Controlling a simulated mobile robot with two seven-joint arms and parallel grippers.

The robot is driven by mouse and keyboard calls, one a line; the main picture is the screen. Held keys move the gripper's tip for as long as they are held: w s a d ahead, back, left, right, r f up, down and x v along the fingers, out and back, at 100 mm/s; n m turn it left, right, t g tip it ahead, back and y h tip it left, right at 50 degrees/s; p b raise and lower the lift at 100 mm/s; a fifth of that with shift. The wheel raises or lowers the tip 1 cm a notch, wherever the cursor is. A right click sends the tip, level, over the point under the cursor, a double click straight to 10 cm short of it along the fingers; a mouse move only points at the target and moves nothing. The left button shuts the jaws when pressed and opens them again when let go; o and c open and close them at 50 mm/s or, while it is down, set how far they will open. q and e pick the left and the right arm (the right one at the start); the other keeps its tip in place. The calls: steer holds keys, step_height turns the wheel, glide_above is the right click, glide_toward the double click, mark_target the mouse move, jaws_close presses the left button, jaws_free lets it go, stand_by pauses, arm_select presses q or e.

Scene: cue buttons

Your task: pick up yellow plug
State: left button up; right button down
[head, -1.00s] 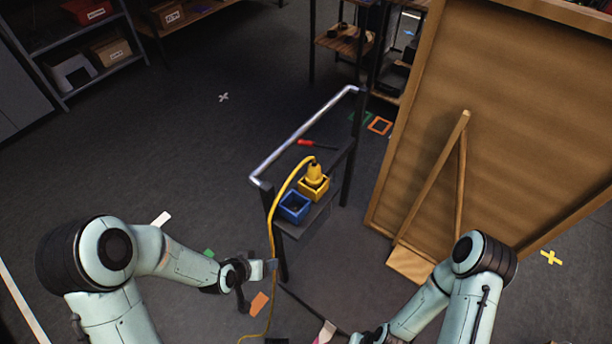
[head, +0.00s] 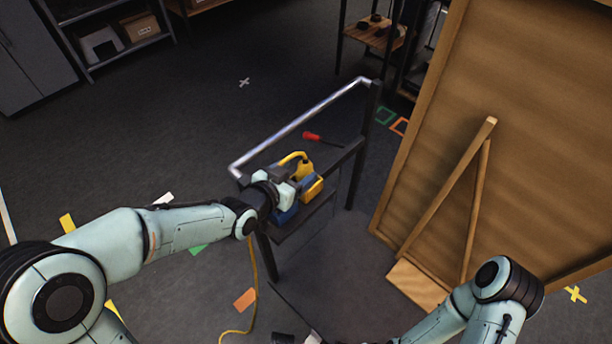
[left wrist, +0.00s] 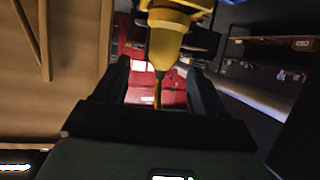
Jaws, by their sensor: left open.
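The yellow plug (head: 302,165) stands at the yellow box (head: 313,188) on the small shelf of the dark stand, partly hidden by my left gripper. My left gripper (head: 290,186) is open and right beside the plug. In the left wrist view, the plug (left wrist: 165,45) shows between the two dark fingers of the left gripper (left wrist: 160,82), with its cable trailing between them. I cannot tell whether the fingers touch it. The blue box (head: 286,215) is mostly covered by the gripper.
A metal rail (head: 300,128) runs along the stand's back. A red-handled screwdriver (head: 313,136) lies behind the plug. The yellow cable (head: 254,285) hangs to the floor. A large wooden board (head: 530,130) with a prop stands on the right. Floor at the left is open.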

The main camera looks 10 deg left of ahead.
mark_target(304, 164)
arm_select(q)
steer(key=x, duration=0.6)
steer(key=shift+w+r+p, duration=0.1)
steer(key=shift+w+p, duration=0.3)
jaws_close()
